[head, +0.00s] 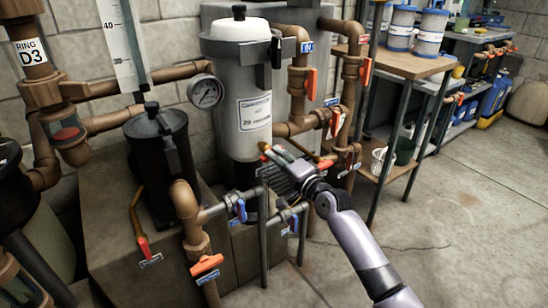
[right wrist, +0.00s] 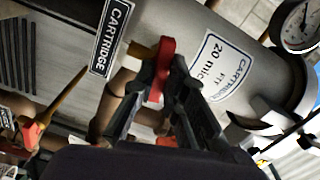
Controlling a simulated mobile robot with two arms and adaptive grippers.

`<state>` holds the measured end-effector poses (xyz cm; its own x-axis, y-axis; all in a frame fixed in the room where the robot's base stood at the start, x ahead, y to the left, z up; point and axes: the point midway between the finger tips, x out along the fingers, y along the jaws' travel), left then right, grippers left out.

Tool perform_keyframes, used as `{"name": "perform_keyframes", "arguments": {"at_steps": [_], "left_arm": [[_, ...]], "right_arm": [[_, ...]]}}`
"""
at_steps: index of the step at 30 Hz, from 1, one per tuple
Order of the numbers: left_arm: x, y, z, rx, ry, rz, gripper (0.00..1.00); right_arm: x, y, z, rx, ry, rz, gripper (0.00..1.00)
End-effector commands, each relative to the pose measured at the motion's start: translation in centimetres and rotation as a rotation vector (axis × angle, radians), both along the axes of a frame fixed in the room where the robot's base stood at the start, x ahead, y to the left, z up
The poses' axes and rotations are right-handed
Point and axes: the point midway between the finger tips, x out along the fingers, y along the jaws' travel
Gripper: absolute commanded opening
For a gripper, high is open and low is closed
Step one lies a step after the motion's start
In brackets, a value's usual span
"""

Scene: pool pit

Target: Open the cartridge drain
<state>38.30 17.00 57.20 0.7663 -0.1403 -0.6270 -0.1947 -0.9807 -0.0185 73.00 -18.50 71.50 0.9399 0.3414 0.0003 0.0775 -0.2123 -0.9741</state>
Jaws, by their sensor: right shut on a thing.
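The cartridge filter (head: 232,75) is a grey upright housing with a white lid and a white label, in the middle of the head view. It also fills the right wrist view (right wrist: 190,30), beside a dark CARTRIDGE sign (right wrist: 110,38). My right gripper (head: 275,160) is at the lower front of the housing. In the right wrist view my right gripper (right wrist: 162,85) is shut on a red valve handle (right wrist: 166,60), with a short brass stub beside it. The fingers hide part of the handle and valve body. My left gripper is not in view.
Brown pipes with red handles (head: 311,83) stand right of the housing. A wooden bench (head: 400,62) is behind at right. The floor (head: 470,190) at right is clear.

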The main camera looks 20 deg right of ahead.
Motion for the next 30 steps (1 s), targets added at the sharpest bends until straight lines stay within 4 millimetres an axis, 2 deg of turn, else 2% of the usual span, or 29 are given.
{"name": "perform_keyframes", "arguments": {"at_steps": [5,6,9,12,30], "left_arm": [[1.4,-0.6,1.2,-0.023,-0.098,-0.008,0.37],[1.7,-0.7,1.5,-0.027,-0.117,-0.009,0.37],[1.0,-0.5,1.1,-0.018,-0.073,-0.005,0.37],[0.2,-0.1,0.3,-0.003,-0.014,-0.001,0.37],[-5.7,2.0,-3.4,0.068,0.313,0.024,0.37]], "right_arm": [[0.0,-0.1,-0.3,-0.265,-0.093,0.001,0.00],[0.0,-0.2,-0.2,-0.398,-0.141,0.000,0.00],[0.0,-0.1,0.0,-0.663,-0.236,0.002,0.00],[0.0,0.0,0.0,-0.794,-0.285,0.001,0.00],[0.0,0.0,-0.1,-1.246,-0.449,0.002,0.00]]}}
